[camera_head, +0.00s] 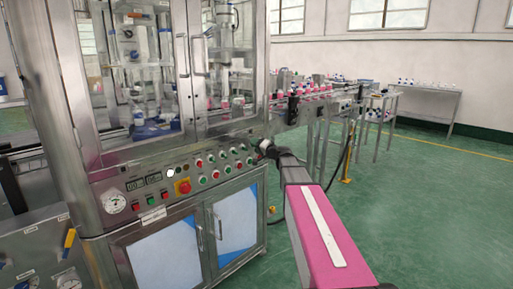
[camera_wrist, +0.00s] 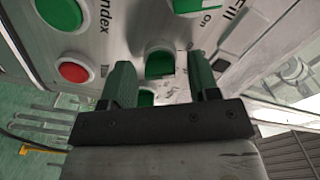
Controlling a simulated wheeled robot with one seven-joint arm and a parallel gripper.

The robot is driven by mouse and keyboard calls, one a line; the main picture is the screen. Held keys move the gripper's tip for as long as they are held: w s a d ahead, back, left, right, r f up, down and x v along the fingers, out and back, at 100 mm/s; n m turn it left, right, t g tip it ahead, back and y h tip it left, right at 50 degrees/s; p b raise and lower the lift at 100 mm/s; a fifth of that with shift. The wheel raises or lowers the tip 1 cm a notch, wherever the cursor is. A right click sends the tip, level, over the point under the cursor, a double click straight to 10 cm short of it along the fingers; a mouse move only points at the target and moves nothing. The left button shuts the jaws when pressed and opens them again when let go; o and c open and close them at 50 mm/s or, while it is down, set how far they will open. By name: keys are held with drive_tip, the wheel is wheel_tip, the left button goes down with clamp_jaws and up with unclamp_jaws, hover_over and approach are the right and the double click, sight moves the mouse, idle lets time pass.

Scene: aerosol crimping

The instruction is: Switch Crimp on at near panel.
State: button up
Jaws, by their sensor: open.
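The near control panel (camera_head: 101,187) is a sloped steel face on the machine's front, with rows of red and green buttons (camera_head: 214,174). My gripper (camera_head: 263,150) is at the panel's right end in the head view. In the wrist view my gripper (camera_wrist: 163,75) is open and empty, its two dark green fingers apart and pointing at the panel. A green button (camera_wrist: 160,63) shows between the fingers; whether they touch it I cannot tell. A red button (camera_wrist: 73,70) and a green button (camera_wrist: 60,12) lie to the left, by the label "Index". I cannot read a Crimp label.
Glass doors with long handles (camera_head: 197,55) stand above the panel. A conveyor (camera_head: 310,103) carrying pink-and-white items runs off at right.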

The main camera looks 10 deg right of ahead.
drive_tip(key=c, duration=0.9)
drive_tip(key=shift+m, duration=0.4)
drive_tip(key=m, duration=1.1)
drive_tip(key=o, duration=0.9)
